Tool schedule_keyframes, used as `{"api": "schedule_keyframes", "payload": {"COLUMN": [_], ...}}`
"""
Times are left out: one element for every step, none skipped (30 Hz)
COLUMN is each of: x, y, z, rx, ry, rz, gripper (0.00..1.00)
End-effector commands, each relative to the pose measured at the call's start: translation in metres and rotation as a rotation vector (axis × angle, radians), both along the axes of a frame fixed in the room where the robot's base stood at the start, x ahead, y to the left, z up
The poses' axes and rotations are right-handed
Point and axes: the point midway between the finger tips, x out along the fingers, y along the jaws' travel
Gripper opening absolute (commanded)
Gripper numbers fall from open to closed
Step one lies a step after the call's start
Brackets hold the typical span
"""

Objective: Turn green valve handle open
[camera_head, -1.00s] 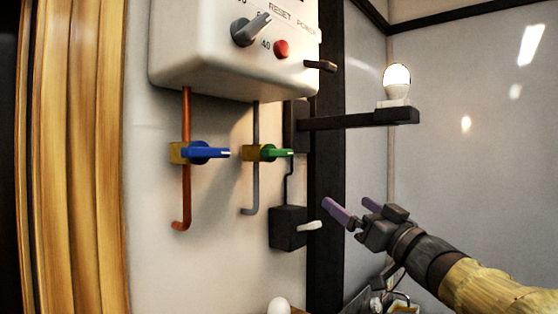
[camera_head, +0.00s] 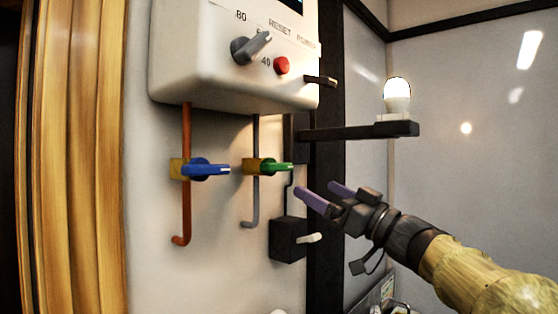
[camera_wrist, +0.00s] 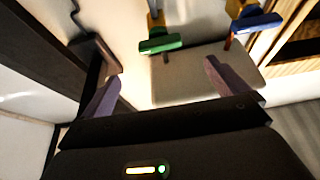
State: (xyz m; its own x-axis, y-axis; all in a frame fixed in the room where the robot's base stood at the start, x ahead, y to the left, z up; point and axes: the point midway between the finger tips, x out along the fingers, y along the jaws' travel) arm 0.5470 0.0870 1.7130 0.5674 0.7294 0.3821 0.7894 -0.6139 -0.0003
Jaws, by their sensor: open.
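The green valve handle (camera_head: 277,167) sits on a brass valve body on a grey pipe (camera_head: 255,205) below the white box. It points sideways to the right, across the pipe. In the wrist view the green handle (camera_wrist: 161,44) shows beyond my fingers, between their lines of reach. My gripper (camera_head: 328,193) is open and empty, to the right of the green handle and a little lower, apart from it. In the wrist view both purple fingers of my gripper (camera_wrist: 160,88) are spread wide with nothing between them.
A blue valve handle (camera_head: 207,170) on a copper pipe (camera_head: 187,215) is left of the green one. A black switch box (camera_head: 288,239) with a white lever is below. A dark shelf (camera_head: 350,131) holds a lit bulb (camera_head: 397,94). The white control box (camera_head: 220,85) hangs above.

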Motion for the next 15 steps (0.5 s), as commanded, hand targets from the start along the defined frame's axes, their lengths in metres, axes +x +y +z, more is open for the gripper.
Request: {"api": "schedule_keyframes", "payload": {"x": [0.005,0.008,0.012,0.016,0.019,0.022,0.025,0.029,0.033,0.035,0.038,0.043,0.046,0.049,0.052], "y": [0.008,0.012,0.017,0.02,0.024,0.03,0.034,0.038,0.042,0.046,0.051,0.056,0.059,0.063,0.068], "z": [0.008,0.01,0.013,0.014,0.017,0.019,0.021,0.023,0.026,0.028,0.03,0.033,0.035,0.037,0.04], "rx": [0.001,0.001,0.0,0.0,0.0,0.001,0.0,0.001,0.0,0.0,0.001,0.001,0.0,0.0,0.0], "ry": [0.001,0.0,0.0,0.0,0.0,0.001,0.001,0.001,0.0,0.0,0.001,0.001,0.0,0.0,0.0], "rz": [0.003,0.004,0.002,0.001,0.002,0.003,0.003,0.003,0.002,0.002,0.003,0.003,0.001,0.001,0.002], "gripper": [0.98,0.98,0.98,0.98,0.98,0.98,0.98,0.98,0.98,0.98,0.98,0.98,0.98,0.98,0.98]}}
